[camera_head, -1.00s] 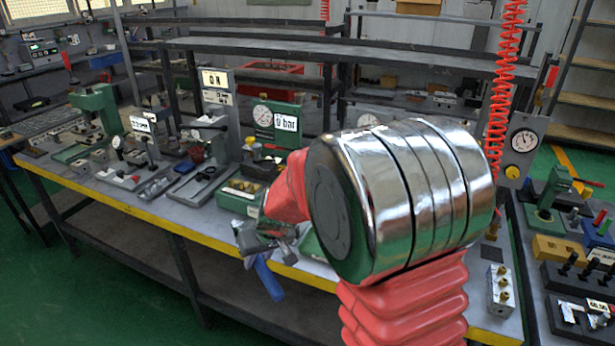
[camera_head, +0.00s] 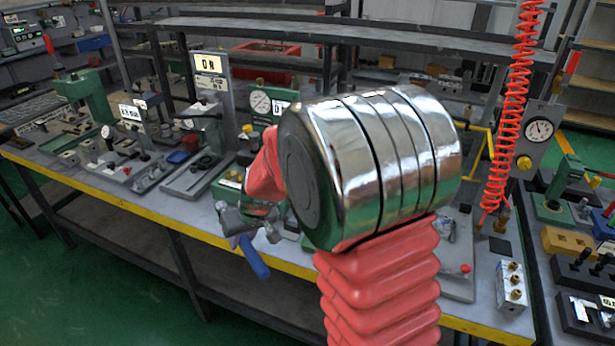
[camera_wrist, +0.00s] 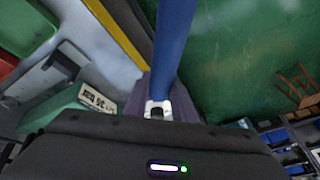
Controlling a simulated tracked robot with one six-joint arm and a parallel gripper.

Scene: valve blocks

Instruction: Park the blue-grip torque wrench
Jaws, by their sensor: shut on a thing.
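My gripper (camera_head: 246,216) is shut on the torque wrench and holds it over the front edge of the bench. In the wrist view the blue grip (camera_wrist: 173,45) runs from the top edge to a pale metal collar near my gripper's dark body. The wrench's head is hidden there. My red sleeve and chrome arm joint cover the middle of the head view. I cannot make out a parking place for the wrench.
The grey bench (camera_head: 160,204) has a yellow front edge and is crowded with fixtures. A post with a display (camera_head: 208,64) and a round gauge (camera_head: 260,102) stand behind my gripper. A valve block (camera_head: 511,288) sits at the right. Green floor lies in front.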

